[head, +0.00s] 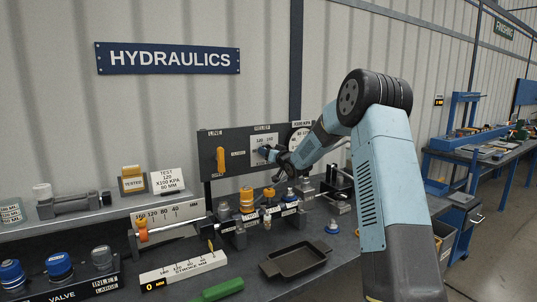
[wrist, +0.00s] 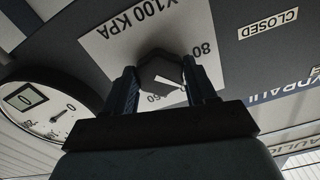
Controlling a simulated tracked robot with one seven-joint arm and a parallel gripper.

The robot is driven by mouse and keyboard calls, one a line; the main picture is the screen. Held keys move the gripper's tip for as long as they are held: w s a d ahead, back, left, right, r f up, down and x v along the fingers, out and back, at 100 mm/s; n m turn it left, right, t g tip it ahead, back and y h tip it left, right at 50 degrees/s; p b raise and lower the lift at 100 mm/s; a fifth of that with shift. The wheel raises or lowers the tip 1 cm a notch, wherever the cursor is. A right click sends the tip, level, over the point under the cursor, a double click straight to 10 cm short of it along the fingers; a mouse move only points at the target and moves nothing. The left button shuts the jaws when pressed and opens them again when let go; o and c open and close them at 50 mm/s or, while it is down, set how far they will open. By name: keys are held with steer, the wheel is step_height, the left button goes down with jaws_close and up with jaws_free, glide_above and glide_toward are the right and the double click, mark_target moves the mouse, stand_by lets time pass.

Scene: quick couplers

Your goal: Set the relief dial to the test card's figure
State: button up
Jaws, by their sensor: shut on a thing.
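The test card (head: 167,181) stands on the shelf and reads TEST, 120 X100 KPA, 60 MM. The relief dial's knob (wrist: 162,72) is dark and many-sided, with a white mark on its face. It sits on a white scale plate (wrist: 105,42), which also shows on the panel in the head view (head: 264,141). My gripper (wrist: 160,84) is shut on the knob, one finger on each side. In the wrist view the scale is upside down, with 80 and part of 160 legible. The fingers hide other figures, so I cannot tell the exact setting.
A round gauge (wrist: 38,110) is beside the scale plate. An orange lever (head: 221,160) is left of the dial on the dark panel (head: 207,143). Couplers (head: 247,200) stand below on the bench. A dark tray (head: 294,261) and a green-handled item (head: 222,289) lie in front.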

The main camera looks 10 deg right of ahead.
steer(key=shift+f+m, duration=0.1)
steer(key=shift+m, duration=1)
steer(key=o, duration=1.1)
steer(key=shift+c, duration=0.2)
steer(key=v, duration=1.3)
steer(key=shift+s, duration=0.35)
steer(key=shift+d, duration=0.1)
